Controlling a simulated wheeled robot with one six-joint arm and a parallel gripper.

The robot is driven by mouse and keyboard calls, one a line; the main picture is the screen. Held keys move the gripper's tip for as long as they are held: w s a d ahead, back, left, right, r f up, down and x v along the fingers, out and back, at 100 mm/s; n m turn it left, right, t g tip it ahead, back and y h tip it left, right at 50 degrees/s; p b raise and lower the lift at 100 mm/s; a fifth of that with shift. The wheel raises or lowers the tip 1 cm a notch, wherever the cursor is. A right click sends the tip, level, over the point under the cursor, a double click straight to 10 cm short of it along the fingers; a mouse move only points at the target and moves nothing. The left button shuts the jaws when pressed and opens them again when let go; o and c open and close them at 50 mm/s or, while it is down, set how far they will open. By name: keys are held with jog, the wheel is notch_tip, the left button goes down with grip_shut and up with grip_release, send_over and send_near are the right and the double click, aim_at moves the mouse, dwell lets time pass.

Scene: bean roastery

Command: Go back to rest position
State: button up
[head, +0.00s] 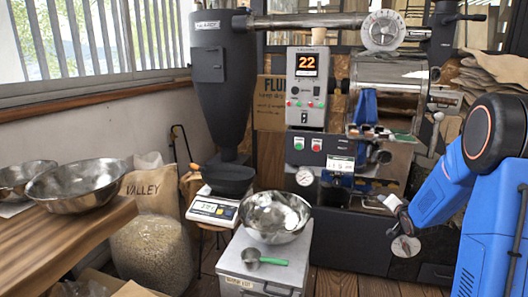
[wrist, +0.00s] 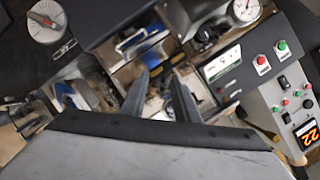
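My gripper (wrist: 161,80) shows in the wrist view as two dark fingers standing apart, with nothing held between them. They point toward the front of the roaster. In the head view my blue arm reaches in from the right edge, bent down toward the roaster's lower right side; the fingers cannot be made out there. The roaster (head: 390,88) has a shiny drum and a control panel (head: 307,88) with an orange "22" display. The panel also shows at the right of the wrist view (wrist: 290,85).
A steel bowl (head: 274,217) and a green-handled scoop (head: 252,259) sit on a grey box (head: 240,270). A scale (head: 212,210) stands behind. Bowls (head: 78,185) rest on the wooden table (head: 60,235) at left, beside a bean sack (head: 152,245). Burlap sacks (head: 495,75) lie back right.

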jog(key=s+a+r+n+g, duration=0.1)
jog(key=s+a+r+g, duration=0.2)
jog(key=s, duration=0.4)
jog(key=s+a+r+n+h, duration=0.1)
jog(key=s+a+r+n, duration=0.1)
jog(key=s+a+r, duration=0.35)
jog(key=s+a+r+n+g, duration=0.1)
jog(key=s+a+g, duration=0.1)
jog(key=s, duration=0.6)
jog(key=s+a+n+g+y, duration=0.1)
jog(key=s+a, duration=0.4)
jog(key=s, duration=1)
jog(key=s+a+f+n+g+y, duration=0.1)
jog(key=s+a+n+g, duration=0.2)
jog(key=s, duration=1.3)
jog(key=a+n, duration=0.1)
jog(key=a, duration=0.2)
jog(key=shift+f+n+g, duration=0.15)
jog(key=shift+n+g, duration=0.15)
jog(key=shift+n, duration=0.1)
jog(key=shift+s, duration=0.1)
